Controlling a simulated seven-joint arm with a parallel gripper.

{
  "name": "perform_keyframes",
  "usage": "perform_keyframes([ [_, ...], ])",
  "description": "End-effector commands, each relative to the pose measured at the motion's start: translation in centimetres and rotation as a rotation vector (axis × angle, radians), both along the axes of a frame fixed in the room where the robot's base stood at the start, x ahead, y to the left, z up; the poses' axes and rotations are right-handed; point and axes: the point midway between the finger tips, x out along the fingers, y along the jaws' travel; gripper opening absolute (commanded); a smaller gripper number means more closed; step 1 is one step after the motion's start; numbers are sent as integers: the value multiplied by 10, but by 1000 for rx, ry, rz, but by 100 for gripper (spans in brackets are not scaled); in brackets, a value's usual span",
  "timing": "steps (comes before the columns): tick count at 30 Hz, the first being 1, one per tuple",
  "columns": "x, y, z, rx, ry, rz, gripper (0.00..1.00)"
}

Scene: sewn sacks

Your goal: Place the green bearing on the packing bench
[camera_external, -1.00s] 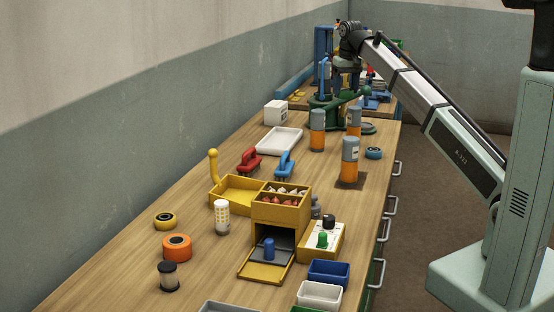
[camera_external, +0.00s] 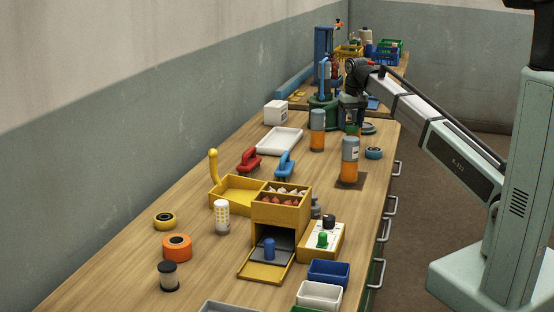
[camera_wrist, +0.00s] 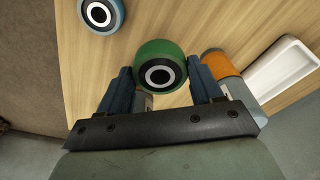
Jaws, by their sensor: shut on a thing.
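The green bearing (camera_wrist: 160,65) is a thick green ring with a white and black centre. In the wrist view it sits between the two blue fingers of my gripper (camera_wrist: 160,82), which is shut on it. Wood tabletop lies below; I cannot tell whether the bearing touches it. In the external view my gripper (camera_external: 352,112) is at the far right part of the long wooden bench (camera_external: 130,255), with a bit of green showing at its lower end. A second bench (camera_external: 300,97) stands beyond; which one is the packing bench is not marked.
A blue ring (camera_external: 373,153) lies near the right edge; it also shows in the wrist view (camera_wrist: 100,14). Orange-and-grey bottles (camera_external: 350,160) stand close to my gripper. A white tray (camera_external: 279,141) lies left. Crates (camera_external: 390,48) stand on the far bench.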

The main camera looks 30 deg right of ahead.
Motion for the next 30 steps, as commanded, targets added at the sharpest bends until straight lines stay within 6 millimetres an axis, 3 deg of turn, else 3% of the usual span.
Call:
perform_keyframes([
  [6, -1, 0, -36, 0, 1, 0, 21],
  [21, 0, 0, -82, 0, 1, 0, 21],
  [30, 0, 0, -84, 0, 0, 0, 21],
])
